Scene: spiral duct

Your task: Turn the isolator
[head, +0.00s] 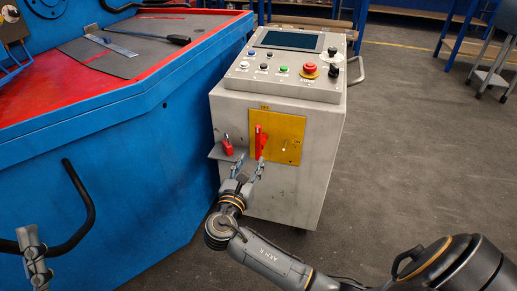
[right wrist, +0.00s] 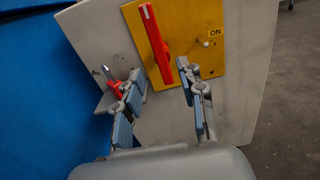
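The isolator is a red handle (head: 261,142) on a yellow plate (head: 290,130) on the front of a grey control cabinet. The handle stands about upright in the head view and looks tilted in the right wrist view (right wrist: 155,45). An "ON" mark shows on the plate, to the right of the handle in the wrist view. My right gripper (head: 249,168) is open and empty just below the handle. In the wrist view its fingers (right wrist: 160,80) are spread, with the handle's lower end between and beyond the tips; contact cannot be told. My left gripper (head: 33,252) is partly seen at the lower left.
A red padlock (head: 227,148) hangs at a small grey bracket left of the plate, close to my right gripper's left finger. The cabinet (head: 230,110) has buttons and a screen on top. A blue machine (head: 120,150) with a black handle (head: 85,205) stands left.

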